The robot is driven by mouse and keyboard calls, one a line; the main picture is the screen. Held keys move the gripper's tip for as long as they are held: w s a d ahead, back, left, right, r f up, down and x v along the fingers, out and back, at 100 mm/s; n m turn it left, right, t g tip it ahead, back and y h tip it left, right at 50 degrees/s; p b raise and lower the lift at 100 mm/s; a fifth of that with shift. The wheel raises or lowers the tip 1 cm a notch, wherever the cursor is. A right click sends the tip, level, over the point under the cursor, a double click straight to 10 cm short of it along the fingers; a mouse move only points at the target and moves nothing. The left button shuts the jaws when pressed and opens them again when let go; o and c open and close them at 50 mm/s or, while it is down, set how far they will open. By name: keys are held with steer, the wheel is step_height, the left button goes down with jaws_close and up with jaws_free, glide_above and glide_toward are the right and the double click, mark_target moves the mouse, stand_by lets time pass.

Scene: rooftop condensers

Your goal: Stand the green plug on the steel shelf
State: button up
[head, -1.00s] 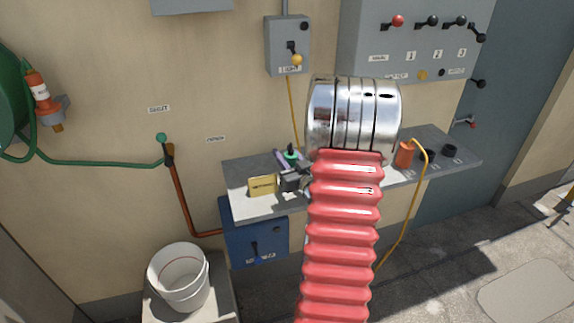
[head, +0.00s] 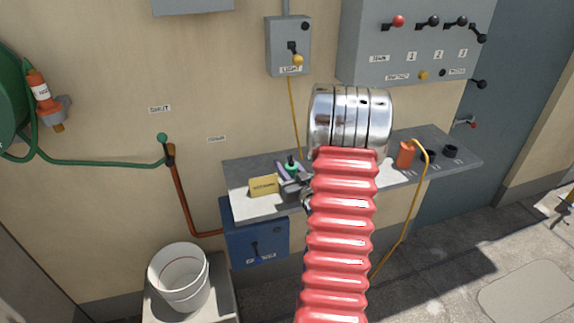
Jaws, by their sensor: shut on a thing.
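The green plug (head: 291,167), with a black top, is upright over the left part of the grey steel shelf (head: 240,174). My gripper (head: 288,172) is shut on it, with a purplish-grey finger showing on its left side. The gripper comes in from the front, over the shelf's front edge. The plug's lower part is hidden by the gripper, so I cannot tell whether it touches the shelf. My red ribbed arm and its metal collar hide the middle of the shelf.
An orange plug with a yellow cable (head: 405,155) and black sockets (head: 450,151) are at the shelf's right. A blue box (head: 258,238) hangs below. A white bucket (head: 180,277) stands lower left.

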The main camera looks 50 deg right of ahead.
steer(key=o, duration=0.8)
steer(key=shift+f, duration=0.1)
steer(key=shift+s, duration=0.15)
steer(key=v, duration=1.1)
steer(key=shift+s+a, duration=0.25)
steer(key=shift+s, duration=0.1)
steer(key=shift+w, duration=0.1)
